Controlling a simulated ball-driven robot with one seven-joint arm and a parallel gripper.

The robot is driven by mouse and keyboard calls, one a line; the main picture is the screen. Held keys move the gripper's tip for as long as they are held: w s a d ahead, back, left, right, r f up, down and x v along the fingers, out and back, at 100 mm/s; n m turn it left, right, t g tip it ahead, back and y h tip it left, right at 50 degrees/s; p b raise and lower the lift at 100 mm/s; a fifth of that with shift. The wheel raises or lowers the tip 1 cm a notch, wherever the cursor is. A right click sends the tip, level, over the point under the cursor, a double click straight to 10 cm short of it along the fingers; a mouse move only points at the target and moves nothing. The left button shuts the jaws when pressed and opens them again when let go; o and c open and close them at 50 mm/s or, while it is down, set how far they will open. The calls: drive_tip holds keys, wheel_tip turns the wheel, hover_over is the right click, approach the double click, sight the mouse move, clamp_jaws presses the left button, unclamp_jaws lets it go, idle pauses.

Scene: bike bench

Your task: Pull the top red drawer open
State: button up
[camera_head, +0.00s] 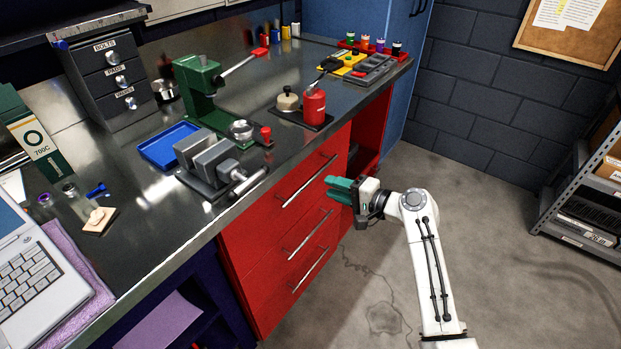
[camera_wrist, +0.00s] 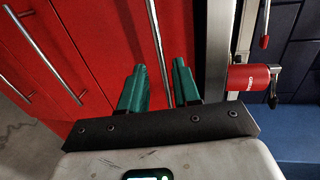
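The red drawer unit under the bench has three stacked fronts with long silver bar handles. The top red drawer (camera_head: 277,188) is flush with the unit, and its handle (camera_head: 308,180) slants across it. My gripper (camera_head: 331,188) is in front of the unit's right part, below the right end of that handle. In the wrist view my gripper (camera_wrist: 158,72) has its two green fingers apart with nothing held. The top handle (camera_wrist: 157,45) shows in the gap between them, running down towards the palm. I cannot tell whether the fingertips reach around the bar or stop short of it.
The lower handles (camera_head: 310,233) sit beneath the top one. The bench top (camera_head: 140,225) overhangs the drawers and carries a green press (camera_head: 196,88), a vise (camera_head: 212,165) and a red can (camera_head: 314,105). The floor (camera_head: 375,290) before the drawers is clear. A shelf rack (camera_head: 575,205) stands right.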

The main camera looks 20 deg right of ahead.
sight(312, 181)
drive_tip(key=x, duration=0.8)
drive_tip(key=shift+b, duration=0.3)
drive_tip(key=shift+c, duration=0.4)
clamp_jaws()
